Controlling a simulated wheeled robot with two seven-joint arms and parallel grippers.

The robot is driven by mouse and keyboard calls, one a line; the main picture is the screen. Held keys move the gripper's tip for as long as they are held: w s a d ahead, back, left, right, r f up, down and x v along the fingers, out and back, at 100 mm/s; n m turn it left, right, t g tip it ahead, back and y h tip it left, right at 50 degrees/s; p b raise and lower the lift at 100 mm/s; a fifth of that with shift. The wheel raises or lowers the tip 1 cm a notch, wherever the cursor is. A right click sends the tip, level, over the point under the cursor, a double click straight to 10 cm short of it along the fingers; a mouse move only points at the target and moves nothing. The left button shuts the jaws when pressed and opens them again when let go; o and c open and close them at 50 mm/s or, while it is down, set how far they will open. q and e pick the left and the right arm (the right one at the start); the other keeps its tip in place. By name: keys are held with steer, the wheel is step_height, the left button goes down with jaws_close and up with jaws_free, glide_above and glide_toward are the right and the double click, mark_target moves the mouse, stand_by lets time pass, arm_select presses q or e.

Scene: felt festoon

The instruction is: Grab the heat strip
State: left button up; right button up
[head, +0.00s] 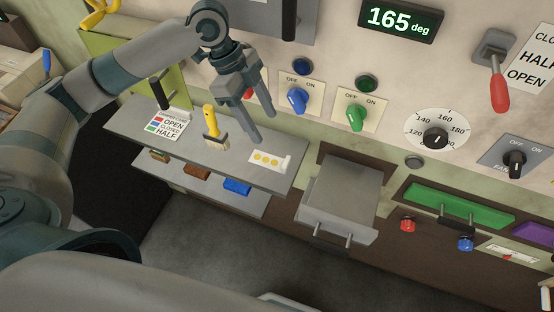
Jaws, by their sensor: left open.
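What looks like the heat strip (268,159), a small white strip with three yellow dots, lies near the right end of the grey shelf (190,158). My left gripper (262,127) points down above the shelf, close above and slightly left of the strip. Its two fingers are apart with nothing between them. Whether a fingertip touches the shelf is hard to tell. My right gripper does not show.
A yellow-handled brush (211,124) stands left of the strip, and a card with coloured squares (169,125) lies further left. A grey box with handles (345,195) juts out to the right. Blue (297,99) and green (357,116) switches are on the wall behind.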

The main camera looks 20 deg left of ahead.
arm_select(q)
steer(key=p, duration=0.2)
glide_toward(282, 158)
steer(key=shift+s+d, duration=0.9)
steer(key=shift+d+f, duration=0.2)
steer(key=shift+f, duration=0.45)
steer(key=shift+s+d+f+p, duration=0.1)
steer(key=shift+d+f+p, duration=0.15)
steer(key=shift+p, duration=0.1)
steer(key=x, duration=0.1)
steer(key=p+x, duration=0.1)
steer(key=x, duration=0.1)
steer(key=shift+s+d+p, duration=0.15)
steer(key=shift+s+p, duration=0.05)
steer(key=shift+p, duration=0.1)
steer(key=shift+d+f, duration=0.2)
steer(key=shift+f, duration=0.45)
steer(key=shift+c, duration=0.6)
steer(key=c, duration=1)
